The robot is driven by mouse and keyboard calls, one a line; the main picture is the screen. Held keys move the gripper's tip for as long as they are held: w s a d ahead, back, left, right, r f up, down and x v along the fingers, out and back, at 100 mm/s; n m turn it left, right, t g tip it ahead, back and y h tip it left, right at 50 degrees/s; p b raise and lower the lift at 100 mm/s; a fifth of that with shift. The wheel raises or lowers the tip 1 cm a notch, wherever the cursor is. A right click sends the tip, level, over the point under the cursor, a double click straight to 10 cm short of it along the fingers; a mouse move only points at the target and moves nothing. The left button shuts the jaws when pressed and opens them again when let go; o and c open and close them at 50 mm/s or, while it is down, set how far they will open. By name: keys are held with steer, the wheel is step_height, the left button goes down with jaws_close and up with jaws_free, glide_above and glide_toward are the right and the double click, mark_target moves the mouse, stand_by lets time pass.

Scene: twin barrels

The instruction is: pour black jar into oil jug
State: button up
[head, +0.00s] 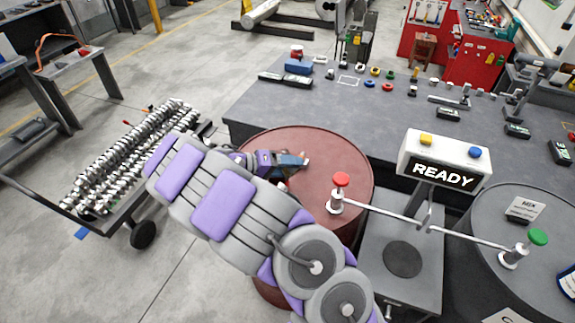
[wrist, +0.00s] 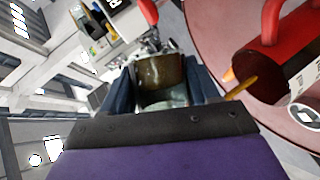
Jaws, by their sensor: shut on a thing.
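My gripper (head: 290,160) is over the red barrel's top in the head view, mostly hidden by my own arm. In the wrist view, my gripper (wrist: 163,88) is shut on a jar (wrist: 160,72) that looks like glass with dark brown contents. The jar sits between the two dark fingers. A red jug (wrist: 275,55) with a handle and an orange-yellow spout (wrist: 241,88) is to the right of the fingers, apart from the jar. I take it for the oil jug. The jug is not seen in the head view.
The red barrel (head: 335,165) carries a red-knobbed valve (head: 340,180). A box reading READY (head: 440,160) stands right of it. A dark barrel (head: 515,205) with a green knob is farther right. A grey workbench (head: 400,115) lies behind; a loaded cart (head: 130,165) stands left.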

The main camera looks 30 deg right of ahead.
steer(key=shift+r+n+p, duration=0.25)
steer(key=shift+n+p, duration=0.05)
steer(key=shift+p, duration=0.95)
steer(key=shift+w+r+n+g+h+p, duration=0.2)
steer(key=shift+r+n+g+h+p, duration=0.2)
steer(key=shift+n+p, duration=0.4)
steer(key=shift+w+r+n+g+h+p, duration=0.15)
steer(key=shift+r+n+g+h+p, duration=0.15)
steer(key=shift+r+n+g+p, duration=0.45)
steer(key=shift+f+m+t, duration=0.25)
steer(key=shift+f, duration=0.05)
stand_by(0.5)
steer(key=shift+m+b, duration=0.4)
steer(key=shift+b, duration=0.85)
steer(key=m+t+y+b, duration=0.1)
steer(key=b, duration=0.3)
steer(key=shift+r+m, duration=0.3)
steer(key=shift+r, duration=0.1)
steer(key=r+m+t+b, duration=0.1)
steer(key=m+t+b, duration=0.1)
steer(key=b, duration=0.4)
steer(key=shift+y+b, duration=0.4)
steer(key=shift+r+m+t+b, duration=0.3)
steer(key=shift+m+b, duration=0.1)
steer(key=shift+b, duration=0.25)
steer(key=shift+b, duration=0.5)
